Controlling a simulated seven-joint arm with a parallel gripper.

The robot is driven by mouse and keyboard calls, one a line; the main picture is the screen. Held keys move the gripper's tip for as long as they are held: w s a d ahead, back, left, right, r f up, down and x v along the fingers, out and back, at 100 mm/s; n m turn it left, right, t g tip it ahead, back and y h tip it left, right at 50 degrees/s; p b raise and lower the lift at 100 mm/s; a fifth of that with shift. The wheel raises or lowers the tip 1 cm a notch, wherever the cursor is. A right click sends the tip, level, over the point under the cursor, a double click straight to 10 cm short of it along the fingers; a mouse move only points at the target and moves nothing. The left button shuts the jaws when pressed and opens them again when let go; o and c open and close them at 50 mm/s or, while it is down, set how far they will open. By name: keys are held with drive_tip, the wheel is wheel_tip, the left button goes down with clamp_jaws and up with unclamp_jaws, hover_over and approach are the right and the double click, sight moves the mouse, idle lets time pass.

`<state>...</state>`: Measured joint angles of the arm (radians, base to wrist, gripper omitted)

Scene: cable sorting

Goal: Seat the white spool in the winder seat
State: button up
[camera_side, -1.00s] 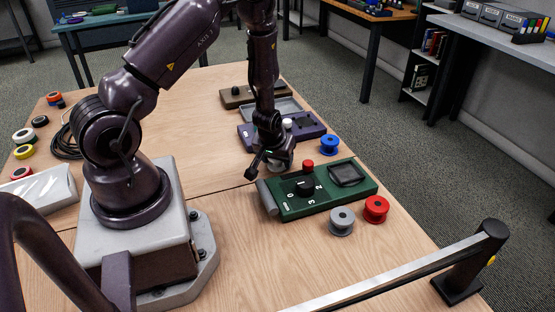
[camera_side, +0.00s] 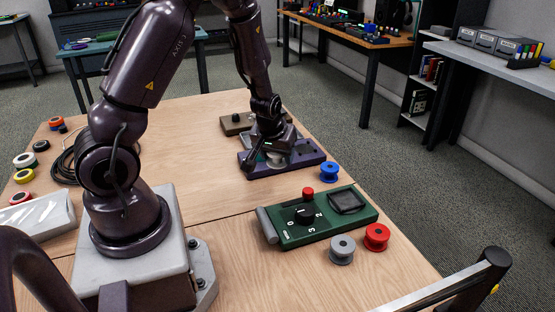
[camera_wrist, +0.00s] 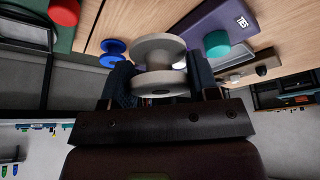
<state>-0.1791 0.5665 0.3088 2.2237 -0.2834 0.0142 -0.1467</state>
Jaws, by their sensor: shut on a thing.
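The white spool (camera_wrist: 159,50) sits between the fingers of my gripper (camera_wrist: 158,72) in the wrist view, flanges showing above and below. My gripper is shut on it. In the side view my gripper (camera_side: 272,158) is at the purple device (camera_side: 312,155), and the pale spool (camera_side: 277,160) shows only partly beneath it. Whether the spool touches the device is unclear there. In the wrist view the spool appears apart from the purple device (camera_wrist: 205,20). The winder seat cannot be picked out with certainty.
A green device (camera_side: 330,223) with a knob, red button and dark square stands in front. Blue (camera_side: 329,172), red (camera_side: 377,237) and grey (camera_side: 342,249) spools stand near the right table edge. A brown box (camera_side: 236,124) lies behind.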

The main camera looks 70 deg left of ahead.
sight(348, 199)
drive_tip(key=w+d+m, duration=0.1)
drive_tip(key=w+d, duration=0.3)
drive_tip(key=w+d+m+t, duration=0.1)
drive_tip(key=w+d+m, duration=0.1)
drive_tip(key=w+d, duration=0.2)
drive_tip(key=w+d+m+h, duration=0.1)
drive_tip(key=w+d, duration=0.3)
drive_tip(key=shift+w+d+r+m, duration=0.15)
drive_tip(key=shift+w+d+m, duration=0.15)
drive_tip(key=shift+d, duration=0.05)
drive_tip(key=shift+w+r, duration=0.15)
drive_tip(key=shift+w, duration=0.15)
drive_tip(key=shift+s+f, duration=0.1)
drive_tip(key=shift+f, duration=1.35)
drive_tip(key=shift+f, duration=0.5)
drive_tip(key=shift+f, duration=0.75)
drive_tip(key=shift+f, duration=0.25)
drive_tip(key=shift+f, duration=0.3)
drive_tip(key=shift+s, duration=0.1)
